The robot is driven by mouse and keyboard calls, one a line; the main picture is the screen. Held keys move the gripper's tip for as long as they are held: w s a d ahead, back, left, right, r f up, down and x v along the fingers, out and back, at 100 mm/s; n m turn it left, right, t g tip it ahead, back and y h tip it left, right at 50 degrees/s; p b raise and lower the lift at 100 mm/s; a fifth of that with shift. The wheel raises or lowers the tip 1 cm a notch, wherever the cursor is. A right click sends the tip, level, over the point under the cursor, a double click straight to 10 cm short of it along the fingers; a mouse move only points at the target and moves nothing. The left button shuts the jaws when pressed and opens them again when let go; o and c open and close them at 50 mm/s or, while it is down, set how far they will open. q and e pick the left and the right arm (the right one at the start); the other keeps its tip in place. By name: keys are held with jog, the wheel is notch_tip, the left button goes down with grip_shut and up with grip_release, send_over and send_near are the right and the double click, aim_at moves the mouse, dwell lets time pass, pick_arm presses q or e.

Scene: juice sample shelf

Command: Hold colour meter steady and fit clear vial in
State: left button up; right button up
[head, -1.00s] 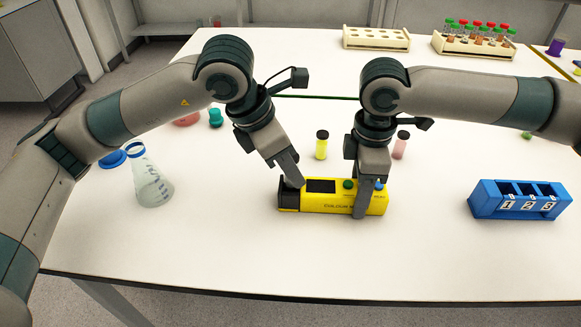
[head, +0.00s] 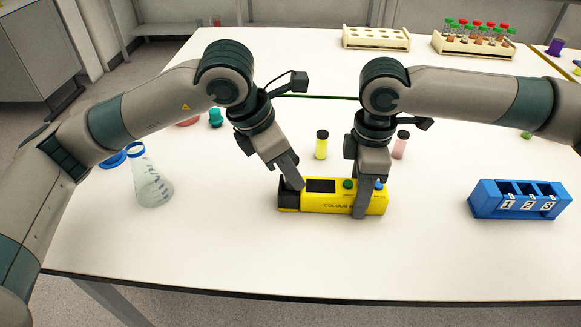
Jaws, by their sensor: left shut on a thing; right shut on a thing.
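The yellow colour meter (head: 336,208) lies on the near white table, with a dark window on top and a black left end. My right gripper (head: 362,205) is shut across its right part, one finger down the front face. My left gripper (head: 297,184) points down at the top of the black left end. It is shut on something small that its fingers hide. The clear vial does not show anywhere else, so it appears to be in these fingers; how deep it sits in the meter cannot be told.
A yellow vial (head: 321,147) and a pink vial (head: 400,146) stand behind the meter. A flask (head: 150,182) is at left. A blue numbered rack (head: 481,202) is at right. The table in front of the meter is clear.

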pick_arm(q)
jog(key=shift+f, duration=0.35)
jog(key=shift+r, duration=0.1)
jog(key=shift+r, duration=0.55)
dwell(0.4)
jog(key=o, duration=1.1)
jog(key=shift+r, duration=0.1)
jog(key=v, duration=1.1)
jog(key=shift+a+r, duration=0.25)
jog(key=shift+r, duration=0.1)
